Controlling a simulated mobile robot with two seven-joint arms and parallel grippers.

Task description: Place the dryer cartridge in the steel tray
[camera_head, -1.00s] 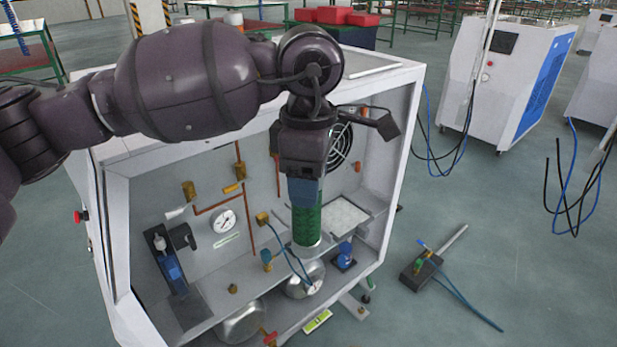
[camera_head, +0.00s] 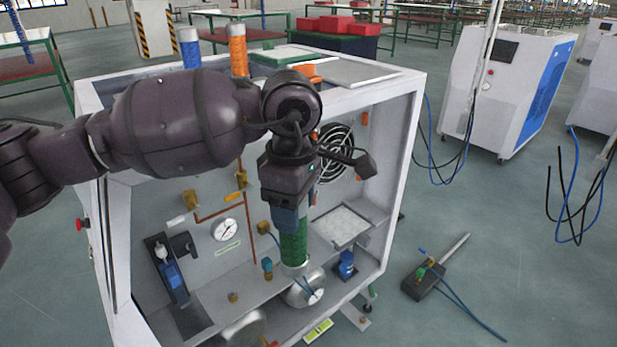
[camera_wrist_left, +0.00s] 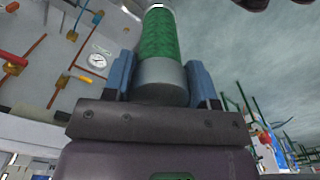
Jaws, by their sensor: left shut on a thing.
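My left gripper (camera_head: 289,218) is shut on a green cylinder with pale metal ends, which I take as the dryer cartridge (camera_head: 293,240). It hangs nearly upright inside the open white cabinet. In the left wrist view the cartridge (camera_wrist_left: 170,40) sits between the two blue fingers. I cannot tell whether its lower end touches anything. A flat grey tray (camera_head: 362,72) lies on the cabinet's top at the right. A pale speckled tray or panel (camera_head: 341,224) is inside the cabinet, right of the cartridge. I cannot tell which is the steel tray. My right gripper is not in view.
The cabinet (camera_head: 396,150) walls and top edge surround my gripper. A pressure gauge (camera_head: 225,229), copper pipes and a fan (camera_head: 335,150) are at its back. A round silver vessel (camera_head: 305,290) is below the cartridge. Blue (camera_head: 190,48) and orange (camera_head: 238,50) cylinders stand on top.

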